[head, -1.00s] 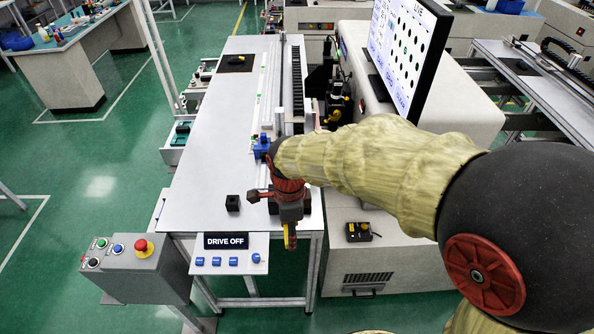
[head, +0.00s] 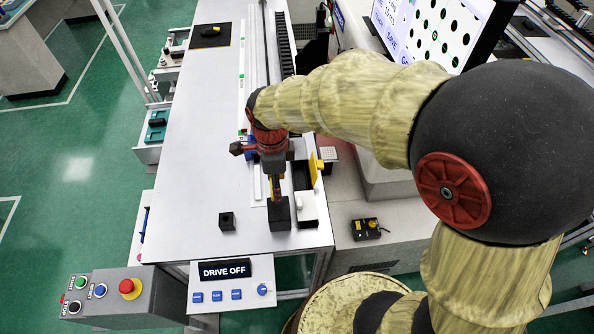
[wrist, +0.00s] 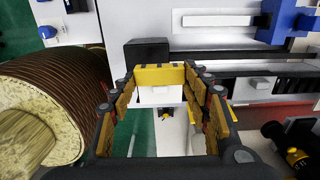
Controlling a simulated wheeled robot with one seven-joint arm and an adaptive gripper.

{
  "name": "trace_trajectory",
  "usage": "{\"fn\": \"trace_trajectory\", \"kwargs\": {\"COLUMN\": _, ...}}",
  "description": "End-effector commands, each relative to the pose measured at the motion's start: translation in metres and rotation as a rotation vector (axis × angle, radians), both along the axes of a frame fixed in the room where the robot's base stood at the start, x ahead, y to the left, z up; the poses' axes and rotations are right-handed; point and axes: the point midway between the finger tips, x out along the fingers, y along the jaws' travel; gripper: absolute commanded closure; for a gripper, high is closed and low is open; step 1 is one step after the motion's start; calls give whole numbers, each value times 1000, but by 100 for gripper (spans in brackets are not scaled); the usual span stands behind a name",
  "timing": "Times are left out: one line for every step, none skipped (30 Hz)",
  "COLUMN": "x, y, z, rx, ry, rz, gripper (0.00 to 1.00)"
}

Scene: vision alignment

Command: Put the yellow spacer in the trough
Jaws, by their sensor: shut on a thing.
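My gripper (wrist: 160,78) is shut on the yellow spacer (wrist: 160,74), which is a small bar across the fingertips in the wrist view. In the head view my gripper (head: 276,195) points down over the front right of the white table, close to a black block (head: 279,216); the spacer is hard to tell from the yellow finger pads there. The black block (wrist: 147,51) is just past the spacer in the wrist view. A narrow dark channel with pale walls (wrist: 205,57) runs right from it. I cannot tell for certain whether this is the trough.
A small black cube (head: 227,221) stands left of my gripper. A white-walled fixture (head: 310,212) with a pale knob is at the right table edge. The "DRIVE OFF" panel (head: 225,270) is at the front. The table's left middle is clear.

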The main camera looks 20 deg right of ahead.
Motion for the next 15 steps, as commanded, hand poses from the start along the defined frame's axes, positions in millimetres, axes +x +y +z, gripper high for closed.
{"fn": "trace_trajectory", "kwargs": {"x": 4, "y": -5, "z": -4, "rx": -1, "ry": 2, "rz": -3, "gripper": 70}}
{"fn": "trace_trajectory", "kwargs": {"x": 7, "y": -9, "z": -6, "rx": 0, "ry": 3, "rz": -3, "gripper": 70}}
{"fn": "trace_trajectory", "kwargs": {"x": 12, "y": -15, "z": -10, "rx": -1, "ry": 3, "rz": -6, "gripper": 70}}
{"fn": "trace_trajectory", "kwargs": {"x": 16, "y": -20, "z": -13, "rx": -1, "ry": 3, "rz": -5, "gripper": 70}}
{"fn": "trace_trajectory", "kwargs": {"x": 22, "y": -25, "z": -16, "rx": -1, "ry": 2, "rz": -6, "gripper": 70}}
{"fn": "trace_trajectory", "kwargs": {"x": 27, "y": -32, "z": -20, "rx": 0, "ry": 3, "rz": -5, "gripper": 70}}
{"fn": "trace_trajectory", "kwargs": {"x": 32, "y": -37, "z": -23, "rx": 0, "ry": 4, "rz": -6, "gripper": 70}}
{"fn": "trace_trajectory", "kwargs": {"x": 36, "y": -42, "z": -26, "rx": 0, "ry": 3, "rz": -6, "gripper": 70}}
{"fn": "trace_trajectory", "kwargs": {"x": 42, "y": -48, "z": -30, "rx": 0, "ry": 4, "rz": -6, "gripper": 70}}
{"fn": "trace_trajectory", "kwargs": {"x": 47, "y": -53, "z": -33, "rx": 0, "ry": 3, "rz": -6, "gripper": 70}}
{"fn": "trace_trajectory", "kwargs": {"x": 51, "y": -58, "z": -36, "rx": 0, "ry": 3, "rz": -5, "gripper": 70}}
{"fn": "trace_trajectory", "kwargs": {"x": 58, "y": -65, "z": -40, "rx": -1, "ry": 2, "rz": -6, "gripper": 70}}
{"fn": "trace_trajectory", "kwargs": {"x": 61, "y": -68, "z": -45, "rx": 0, "ry": 4, "rz": -4, "gripper": 70}}
{"fn": "trace_trajectory", "kwargs": {"x": 63, "y": -71, "z": -52, "rx": -1, "ry": 6, "rz": -3, "gripper": 70}}
{"fn": "trace_trajectory", "kwargs": {"x": 67, "y": -76, "z": -59, "rx": 0, "ry": 4, "rz": -4, "gripper": 70}}
